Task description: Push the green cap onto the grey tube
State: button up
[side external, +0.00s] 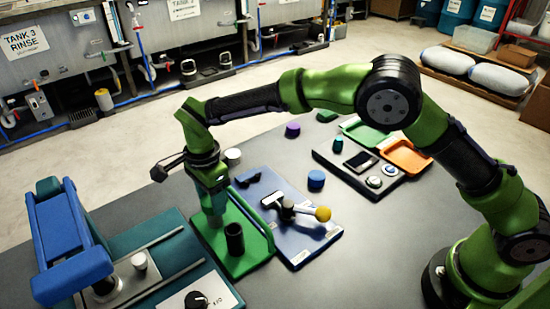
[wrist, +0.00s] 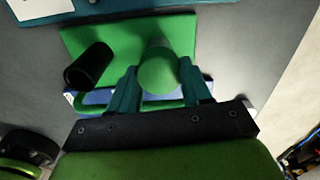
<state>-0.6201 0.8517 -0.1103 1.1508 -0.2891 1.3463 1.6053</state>
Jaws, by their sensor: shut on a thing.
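My gripper (side external: 214,208) points down over the green base plate (side external: 245,262), its teal fingers on either side of the green cap (wrist: 157,76) in the wrist view. The cap is round and domed and sits between the fingertips. The grey tube (wrist: 157,42) shows only as a small piece just beyond the cap. I cannot tell whether the cap is seated on the tube or only above it. In the side view the fingers hide the cap and most of the tube.
A black cylinder (side external: 235,240) stands on the green plate close beside my gripper; it also shows in the wrist view (wrist: 88,65). A blue press (side external: 70,245) stands at the left.

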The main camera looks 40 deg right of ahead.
jog(key=o, duration=1.1)
jog(key=shift+o, duration=0.2)
jog(key=o, duration=0.4)
jog(key=shift+c, duration=0.2)
jog(key=shift+r, duration=4)
jog(key=a+r, duration=0.4)
jog(key=r, duration=0.3)
jog(key=shift+a, duration=0.25)
